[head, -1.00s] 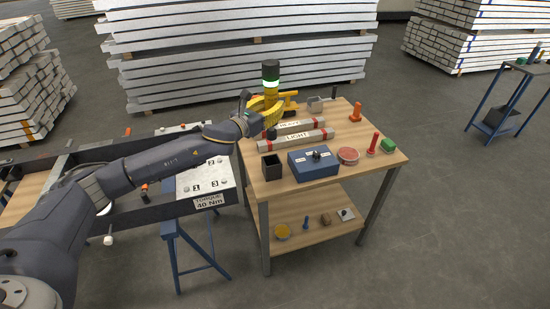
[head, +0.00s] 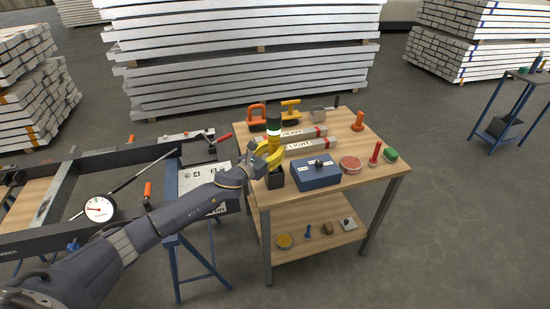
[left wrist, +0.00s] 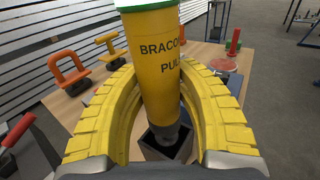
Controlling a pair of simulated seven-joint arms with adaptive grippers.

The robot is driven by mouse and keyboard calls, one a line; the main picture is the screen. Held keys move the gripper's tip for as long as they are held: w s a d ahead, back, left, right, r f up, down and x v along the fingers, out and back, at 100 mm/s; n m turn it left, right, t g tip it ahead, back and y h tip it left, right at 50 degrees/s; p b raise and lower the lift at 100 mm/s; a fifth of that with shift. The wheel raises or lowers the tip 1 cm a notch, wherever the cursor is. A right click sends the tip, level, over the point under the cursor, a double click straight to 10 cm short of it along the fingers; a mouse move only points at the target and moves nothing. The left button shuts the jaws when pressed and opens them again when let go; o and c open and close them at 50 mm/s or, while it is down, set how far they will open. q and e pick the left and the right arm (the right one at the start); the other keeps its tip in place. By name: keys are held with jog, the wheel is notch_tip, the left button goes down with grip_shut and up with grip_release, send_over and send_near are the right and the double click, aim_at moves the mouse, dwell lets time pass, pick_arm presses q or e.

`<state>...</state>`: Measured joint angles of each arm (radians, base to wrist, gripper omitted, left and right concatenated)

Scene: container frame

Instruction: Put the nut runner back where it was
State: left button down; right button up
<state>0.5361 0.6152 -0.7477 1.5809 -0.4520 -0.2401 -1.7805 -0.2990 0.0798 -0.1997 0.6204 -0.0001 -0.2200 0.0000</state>
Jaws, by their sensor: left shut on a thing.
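The nut runner (head: 274,126) is an upright tool with a yellow body, a bright green-white ring and a black top. It also shows large in the left wrist view (left wrist: 158,65). My left gripper (head: 268,158) has its yellow fingers shut around the body. The tool's dark lower end is at the mouth of a dark square open-topped holder (head: 275,180) at the bench's front left corner. The holder also shows in the left wrist view (left wrist: 152,150). I cannot tell whether the end is inside it or just above. My right gripper is not in view.
On the wooden bench (head: 340,185), a blue box (head: 316,175) stands right of the holder. Bars marked HEAVY and LIGHT (head: 312,147) lie behind. Orange (head: 257,114) and yellow (head: 291,111) handled tools stand at the back. A dial gauge (head: 99,208) is at the left.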

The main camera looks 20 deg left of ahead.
pick_arm(q)
jog(key=shift+f, duration=1.95)
jog(key=c, duration=1)
grip_release()
jog(key=shift+f, duration=0.15)
jog(key=shift+o, duration=0.2)
